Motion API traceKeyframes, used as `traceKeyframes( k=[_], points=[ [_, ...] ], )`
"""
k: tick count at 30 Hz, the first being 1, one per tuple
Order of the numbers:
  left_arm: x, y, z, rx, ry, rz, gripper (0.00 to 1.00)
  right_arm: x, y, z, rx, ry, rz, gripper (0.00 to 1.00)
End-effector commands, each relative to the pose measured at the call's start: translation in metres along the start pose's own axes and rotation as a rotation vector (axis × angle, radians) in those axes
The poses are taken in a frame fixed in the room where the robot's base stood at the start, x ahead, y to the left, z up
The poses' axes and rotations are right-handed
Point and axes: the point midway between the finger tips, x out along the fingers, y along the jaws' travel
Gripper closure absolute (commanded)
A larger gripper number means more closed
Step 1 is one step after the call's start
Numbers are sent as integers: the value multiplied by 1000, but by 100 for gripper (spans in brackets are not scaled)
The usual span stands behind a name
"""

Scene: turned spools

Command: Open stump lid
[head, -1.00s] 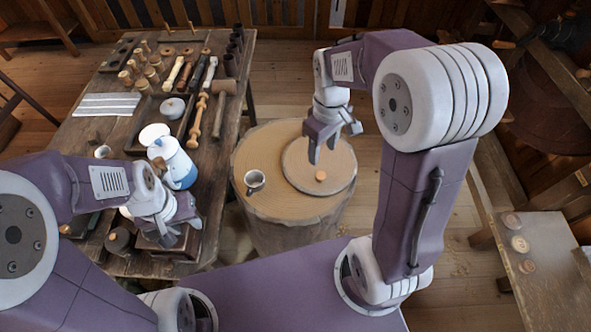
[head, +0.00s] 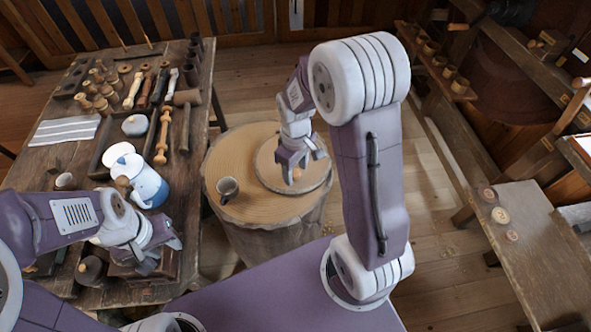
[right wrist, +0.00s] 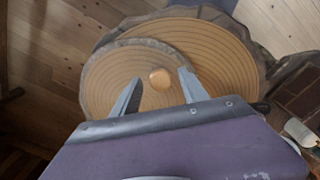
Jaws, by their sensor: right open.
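The stump (head: 265,225) stands on the floor right of the workbench, with a ringed, pale top. Its round lid (head: 312,181) lies flat on the top's right part, and a small wooden knob (head: 297,174) stands at the lid's middle. The lid (right wrist: 105,75) and knob (right wrist: 159,79) also show in the right wrist view. My right gripper (head: 302,168) is open above the lid. In the right wrist view its fingers (right wrist: 158,92) appear on either side of the knob; the height gap is unclear. My left gripper (head: 162,255) is open and empty near the bench's front.
The workbench (head: 62,155) at left holds a blue-and-white jug (head: 150,190), a striped cloth (head: 65,130) and turned pieces. A low bench (head: 540,240) stands at right. Floor between is clear.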

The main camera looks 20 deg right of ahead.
Motion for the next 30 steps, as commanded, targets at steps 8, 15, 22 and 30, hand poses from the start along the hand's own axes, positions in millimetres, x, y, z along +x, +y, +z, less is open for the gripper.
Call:
traceKeyframes(
  k=[8,15,22,30],
  points=[
    [0,0,0,0,0,0,64,0,0,0,0,0,0,68],
    [0,0,0,0,0,0,64,0,0,0,0,0,0,100],
    [0,0,0,0,0,0,64,0,0,0,0,-1,0,100],
    [0,0,0,0,0,0,64,0,0,0,0,-1,0,100]
  ],
)
